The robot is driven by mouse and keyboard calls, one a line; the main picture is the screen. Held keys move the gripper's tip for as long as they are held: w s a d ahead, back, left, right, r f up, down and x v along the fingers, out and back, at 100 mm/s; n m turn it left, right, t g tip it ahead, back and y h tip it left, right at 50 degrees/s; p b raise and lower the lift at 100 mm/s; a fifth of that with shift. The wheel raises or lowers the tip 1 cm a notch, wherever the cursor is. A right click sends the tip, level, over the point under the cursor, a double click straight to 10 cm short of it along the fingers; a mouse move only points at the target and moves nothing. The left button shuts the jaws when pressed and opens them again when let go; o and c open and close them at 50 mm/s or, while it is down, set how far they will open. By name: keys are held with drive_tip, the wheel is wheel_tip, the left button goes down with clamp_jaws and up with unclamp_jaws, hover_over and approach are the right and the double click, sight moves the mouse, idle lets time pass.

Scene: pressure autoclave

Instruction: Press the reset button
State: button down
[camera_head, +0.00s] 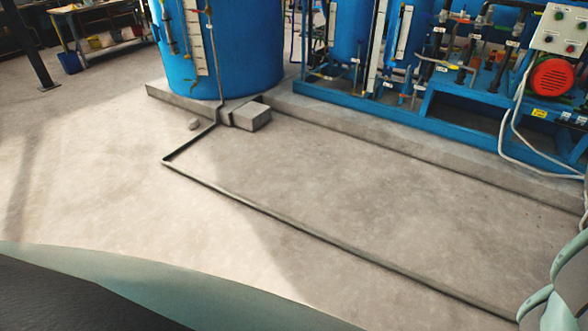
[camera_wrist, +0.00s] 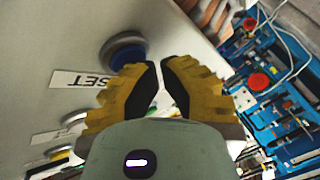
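The reset button is a round blue button (camera_wrist: 124,54) with a dark collar on a pale panel (camera_wrist: 60,30), seen in the wrist view. A white label (camera_wrist: 82,80) below it shows "SET" upside down, the rest of the word hidden or cut. My gripper (camera_wrist: 160,64) has yellow fingers with black pads. The tips are almost together with only a thin gap and hold nothing. They lie just right of the button in the picture; the left finger overlaps its lower right edge. I cannot tell whether they touch. The head view does not show my gripper.
More controls (camera_wrist: 72,120) with labels sit lower on the panel. In the head view, a blue tank (camera_head: 235,45) and a blue pipe skid (camera_head: 450,100) with a red round part (camera_head: 552,77) stand at the back.

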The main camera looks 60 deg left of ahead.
drive_tip(key=shift+a, duration=0.15)
idle(0.3)
drive_tip(key=shift+s+a, duration=0.25)
drive_tip(key=shift+a, duration=0.4)
drive_tip(key=shift+s+a, duration=0.35)
drive_tip(key=shift+a, duration=0.4)
drive_tip(key=shift+s+a, duration=0.3)
drive_tip(key=shift+a, duration=0.5)
drive_tip(key=shift+s+a, duration=0.35)
drive_tip(key=shift+a, duration=0.4)
